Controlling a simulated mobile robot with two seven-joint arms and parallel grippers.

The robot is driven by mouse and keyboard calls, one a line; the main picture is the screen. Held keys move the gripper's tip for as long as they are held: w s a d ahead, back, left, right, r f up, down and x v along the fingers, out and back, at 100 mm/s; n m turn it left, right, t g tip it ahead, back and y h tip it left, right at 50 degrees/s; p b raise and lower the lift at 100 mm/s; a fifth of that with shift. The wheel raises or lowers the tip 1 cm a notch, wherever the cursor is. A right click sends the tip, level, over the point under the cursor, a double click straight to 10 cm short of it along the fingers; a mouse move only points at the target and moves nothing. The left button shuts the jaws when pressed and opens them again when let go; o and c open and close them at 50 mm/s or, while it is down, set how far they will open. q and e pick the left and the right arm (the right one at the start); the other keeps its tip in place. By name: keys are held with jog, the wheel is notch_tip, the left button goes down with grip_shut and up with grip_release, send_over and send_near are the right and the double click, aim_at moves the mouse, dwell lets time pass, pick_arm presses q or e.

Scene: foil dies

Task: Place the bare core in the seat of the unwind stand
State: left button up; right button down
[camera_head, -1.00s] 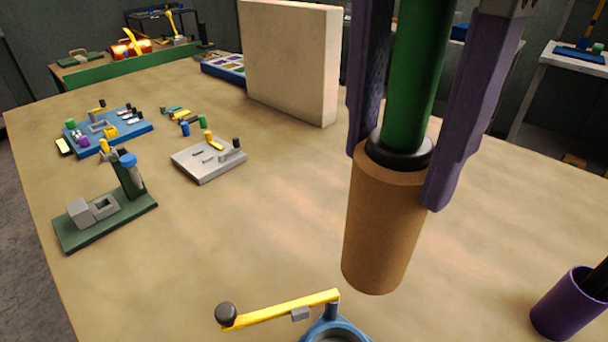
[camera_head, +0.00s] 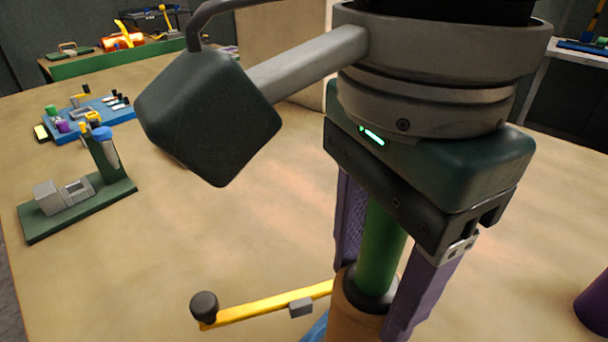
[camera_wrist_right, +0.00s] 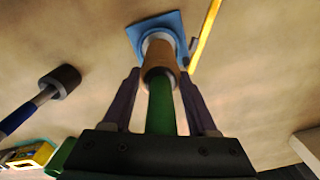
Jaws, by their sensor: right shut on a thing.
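The bare core is a brown cardboard tube (camera_head: 356,322) with a black collar and a green rod (camera_head: 380,250) rising from its top. My right gripper (camera_head: 372,290) is shut on it, with its purple fingers on either side of the collar. In the right wrist view the core (camera_wrist_right: 159,62) points at the blue unwind stand (camera_wrist_right: 141,32), lined up with its pale round part. I cannot tell whether the core's far end is inside the seat or just above it. In the head view the stand is mostly hidden behind the core. My left gripper is not in view.
The yellow arm (camera_head: 270,303) with a black knob lies beside the core. A green fixture (camera_head: 85,205) and a blue tray of parts (camera_head: 95,122) stand at the left. A purple cup (camera_head: 594,305) is at the right edge. A beige block (camera_head: 285,45) stands behind my wrist.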

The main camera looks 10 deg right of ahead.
notch_tip(320, 180, down, 4)
jog(key=shift+s+f+b, duration=0.1)
jog(key=shift+s+b, duration=0.05)
jog(key=shift+b, duration=0.9)
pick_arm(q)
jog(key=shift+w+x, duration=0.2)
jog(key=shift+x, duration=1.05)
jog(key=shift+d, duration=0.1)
pick_arm(e)
jog(key=shift+f, duration=0.15)
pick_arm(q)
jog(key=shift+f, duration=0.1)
pick_arm(e)
jog(key=shift+c, duration=0.9)
grip_release()
